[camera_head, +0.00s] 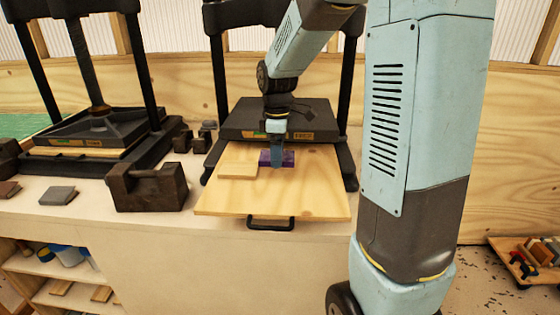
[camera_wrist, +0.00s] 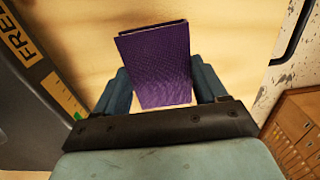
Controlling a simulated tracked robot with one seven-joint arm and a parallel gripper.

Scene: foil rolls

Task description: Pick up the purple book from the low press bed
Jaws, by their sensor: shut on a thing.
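The purple book (camera_head: 288,159) is at the wooden press bed (camera_head: 320,190), near the dark press block behind it. In the wrist view the purple book (camera_wrist: 157,66) stands between the two fingers, its cover facing the camera. My gripper (camera_head: 277,160) is over the bed with its fingers pointing down, and it is shut on the book. The fingers also show in the wrist view (camera_wrist: 160,90), one on each side of the book. In the head view the fingers hide part of the book. I cannot tell whether the book's lower edge touches the bed.
A pale wooden block (camera_head: 238,170) lies on the bed just left of the book. The dark press block (camera_head: 275,119) and its posts stand close behind. A dark iron weight (camera_head: 147,187) sits on the bench to the left. The bed's front right is clear.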

